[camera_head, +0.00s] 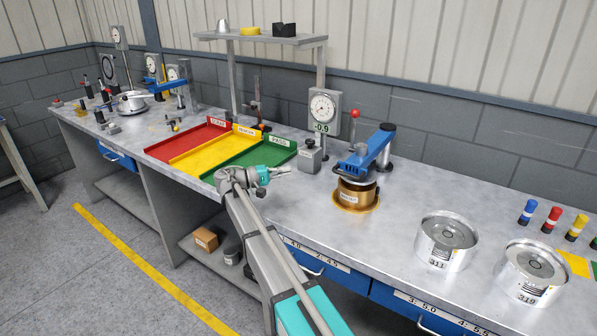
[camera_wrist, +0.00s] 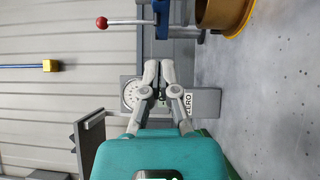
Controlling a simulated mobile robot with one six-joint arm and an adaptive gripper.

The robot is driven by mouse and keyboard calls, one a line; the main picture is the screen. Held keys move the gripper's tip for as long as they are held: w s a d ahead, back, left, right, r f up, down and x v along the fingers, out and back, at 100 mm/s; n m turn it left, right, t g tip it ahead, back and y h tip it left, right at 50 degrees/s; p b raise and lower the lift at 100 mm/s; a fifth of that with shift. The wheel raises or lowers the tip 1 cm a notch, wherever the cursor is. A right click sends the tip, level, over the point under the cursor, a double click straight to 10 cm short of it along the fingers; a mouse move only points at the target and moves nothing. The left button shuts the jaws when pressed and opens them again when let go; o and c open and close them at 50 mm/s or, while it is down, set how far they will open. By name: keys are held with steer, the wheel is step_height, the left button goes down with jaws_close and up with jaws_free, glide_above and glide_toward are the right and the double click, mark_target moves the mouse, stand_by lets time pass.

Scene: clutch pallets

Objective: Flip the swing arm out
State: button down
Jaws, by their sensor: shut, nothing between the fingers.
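A blue swing arm (camera_head: 370,152) on a dark post reaches over a brass-coloured drum (camera_head: 354,192) on the bench. A lever with a red ball knob (camera_head: 355,114) stands up from its free end. My gripper (camera_head: 288,169) is shut and empty, left of the swing arm and apart from it, over the bench by the green tray. In the wrist view, which is turned sideways, my gripper (camera_wrist: 159,68) shows closed fingers. The blue arm (camera_wrist: 162,18), the red knob (camera_wrist: 101,22) and part of the drum (camera_wrist: 222,12) lie beyond the fingertips at the top.
A dial gauge stand (camera_head: 323,110) rises behind, between my gripper and the swing arm. Red (camera_head: 190,140), yellow (camera_head: 212,150) and green (camera_head: 262,153) trays lie left. Silver drums (camera_head: 446,242) stand right. Another blue arm (camera_head: 165,85) is at the far left. Bench before the brass drum is clear.

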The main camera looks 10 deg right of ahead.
steer(key=s+d, duration=0.2)
steer(key=d, duration=1)
steer(key=shift+d+r+p, duration=0.2)
steer(key=shift+r+p, duration=0.1)
steer(key=shift+s, duration=0.1)
